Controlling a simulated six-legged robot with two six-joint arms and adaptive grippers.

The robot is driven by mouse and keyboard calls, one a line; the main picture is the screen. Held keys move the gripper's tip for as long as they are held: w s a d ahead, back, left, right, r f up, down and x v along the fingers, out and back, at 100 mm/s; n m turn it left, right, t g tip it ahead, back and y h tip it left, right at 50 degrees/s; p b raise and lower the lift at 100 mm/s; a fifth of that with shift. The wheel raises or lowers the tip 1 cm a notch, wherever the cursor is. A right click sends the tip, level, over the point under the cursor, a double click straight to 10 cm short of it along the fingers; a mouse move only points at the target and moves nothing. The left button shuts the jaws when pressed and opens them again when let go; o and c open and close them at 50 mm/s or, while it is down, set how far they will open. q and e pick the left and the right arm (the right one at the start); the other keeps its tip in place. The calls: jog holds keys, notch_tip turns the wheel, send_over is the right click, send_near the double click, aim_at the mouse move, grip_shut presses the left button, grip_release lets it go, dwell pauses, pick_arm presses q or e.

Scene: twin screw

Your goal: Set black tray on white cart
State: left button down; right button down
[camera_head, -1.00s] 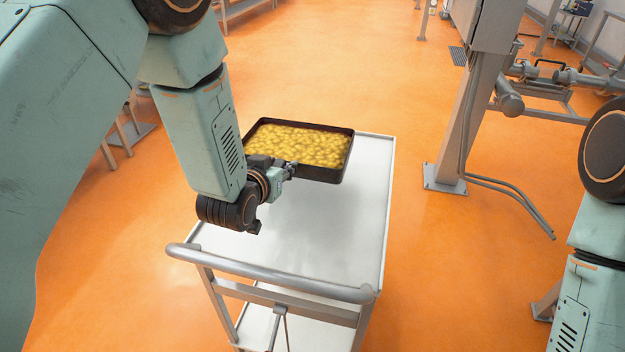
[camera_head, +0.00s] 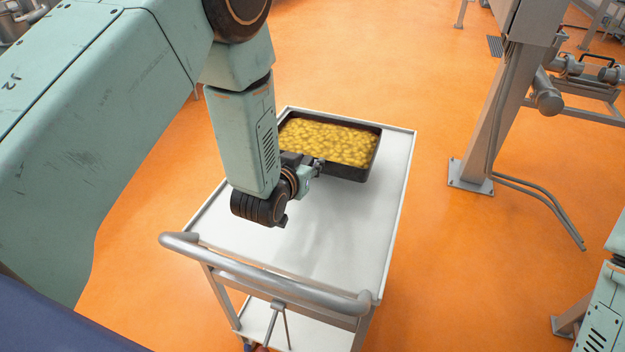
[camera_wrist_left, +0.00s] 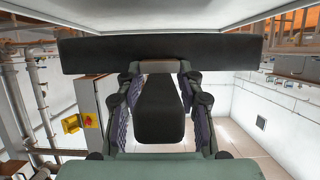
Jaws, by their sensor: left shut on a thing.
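The black tray (camera_head: 350,174) is rectangular and filled with yellow, lumpy contents. It is over the far end of the white cart's top (camera_head: 335,230), with the cart's rim showing behind it and to its right. My left gripper (camera_head: 318,166) is shut on the tray's near side. In the left wrist view the tray's dark side (camera_wrist_left: 230,54) runs across in front of the gripper fingers (camera_wrist_left: 158,75). The tray looks level and very low over the cart; I cannot tell whether it touches. My arm hides its left side. My right gripper is out of view.
The cart's grey handle bar (camera_head: 265,272) is at its near end, with a lower shelf (camera_head: 265,325) below. A grey post with a base plate (camera_head: 470,177) and floor pipes stand to the right. Orange floor is clear around the cart.

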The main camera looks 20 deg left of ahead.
pick_arm(q)
jog(key=shift+w+a+f, duration=0.1)
jog(key=shift+a+f, duration=0.1)
jog(key=shift+f, duration=0.25)
jog(key=shift+a+f, duration=0.15)
jog(key=shift+f, duration=0.3)
jog(key=shift+d+f, duration=0.2)
jog(key=f, duration=0.2)
jog(key=shift+d+f+b, duration=0.35)
jog(key=shift+f, duration=0.05)
jog(key=shift+a+f, duration=0.3)
jog(key=shift+a, duration=0.1)
jog(key=c, duration=1.2)
grip_release()
jog(key=shift+d, duration=0.15)
jog(key=o, duration=0.3)
jog(key=shift+d, duration=0.2)
jog(key=shift+o, duration=0.3)
jog(key=shift+a, duration=0.3)
jog(key=shift+s+d+r, duration=0.1)
jog(key=shift+s+d, duration=0.05)
jog(key=shift+s, duration=0.1)
jog(key=p+v, duration=0.1)
jog(key=v, duration=1)
jog(key=shift+s+r, duration=0.15)
jog(key=shift+s, duration=0.1)
